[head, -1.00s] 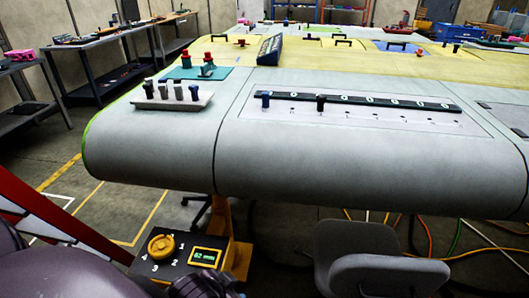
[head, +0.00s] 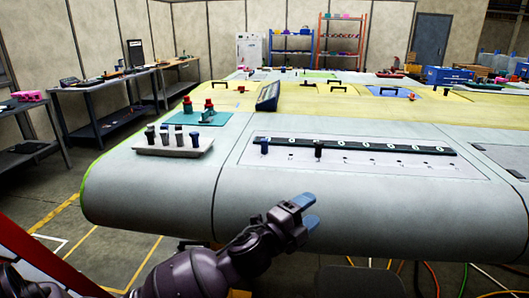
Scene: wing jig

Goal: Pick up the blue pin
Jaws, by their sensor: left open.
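A pin with a blue head (head: 264,146) stands upright at the left end of the dark numbered strip (head: 400,148) on the wing's front panel. A black pin (head: 318,150) stands to its right. Another bluish pin (head: 195,139) is at the right end of a pale holder block (head: 175,149) at the wing's left, beside several dark and grey pins. My left gripper (head: 309,212) has blue fingertips. It is open and empty in front of the wing's curved front face, nearer to me and lower than the strip. My right gripper is out of view.
A teal mat (head: 190,118) with red-topped parts lies behind the holder. A dark blue console (head: 268,96) stands on the yellow wing section. Workbenches (head: 110,95) line the left wall.

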